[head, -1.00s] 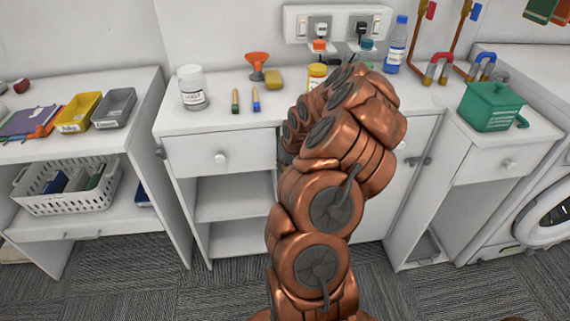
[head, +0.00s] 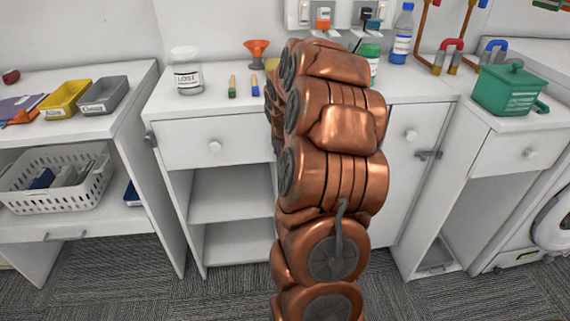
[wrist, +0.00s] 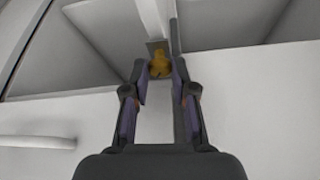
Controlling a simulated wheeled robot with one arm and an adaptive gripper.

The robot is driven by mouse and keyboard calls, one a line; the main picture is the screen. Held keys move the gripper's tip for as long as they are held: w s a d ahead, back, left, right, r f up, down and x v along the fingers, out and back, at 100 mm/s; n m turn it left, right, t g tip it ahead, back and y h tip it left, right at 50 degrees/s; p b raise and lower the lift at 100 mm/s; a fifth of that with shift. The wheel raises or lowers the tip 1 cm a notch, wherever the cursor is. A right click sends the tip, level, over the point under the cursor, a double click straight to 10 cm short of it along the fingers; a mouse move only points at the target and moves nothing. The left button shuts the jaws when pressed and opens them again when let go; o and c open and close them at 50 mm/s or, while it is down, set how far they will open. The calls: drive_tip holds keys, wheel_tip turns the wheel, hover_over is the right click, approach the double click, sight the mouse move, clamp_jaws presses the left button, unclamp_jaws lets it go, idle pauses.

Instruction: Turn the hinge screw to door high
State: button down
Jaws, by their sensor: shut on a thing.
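In the wrist view, a small brass-yellow knob-like piece, seemingly the hinge screw (wrist: 159,63), sits against a grey plate on a white cabinet. My gripper (wrist: 160,74) is shut on it, with one finger on each side. In the head view my copper arm hides the gripper and the screw. The white cabinet door (head: 408,180) shows right of my arm, with a round knob and a grey metal fitting (head: 428,155) at its right edge. Any height marking for the door cannot be made out.
On the counter are a white-lidded jar (head: 187,74), an orange funnel (head: 256,50), two brushes and a blue-capped bottle (head: 401,38). A green lidded box (head: 507,88) stands on the right cabinet. Trays and a white basket (head: 58,185) are at left. Carpet lies in front.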

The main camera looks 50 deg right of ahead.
drive_tip(key=m+b, duration=0.2)
drive_tip(key=m+g+h+b, duration=0.1)
drive_tip(key=m+b, duration=0.1)
drive_tip(key=b, duration=0.1)
drive_tip(key=shift+w+f, duration=0.1)
drive_tip(key=shift+f, duration=0.25)
drive_tip(key=shift+w+r+m+g+b, duration=0.15)
drive_tip(key=shift+m+g+b, duration=0.55)
drive_tip(key=shift+m, duration=0.65)
drive_tip(key=shift+w+r+m+g+b, duration=0.1)
drive_tip(key=shift+m+g+b, duration=0.3)
drive_tip(key=shift+m+b, duration=0.8)
drive_tip(key=shift+s+a+m, duration=0.1)
drive_tip(key=shift+m, duration=0.15)
drive_tip(key=c, duration=0.9)
unclamp_jaws()
drive_tip(key=shift+r, duration=0.1)
drive_tip(key=shift+c, duration=0.2)
drive_tip(key=shift+r+p, duration=0.1)
drive_tip(key=shift+p, duration=0.3)
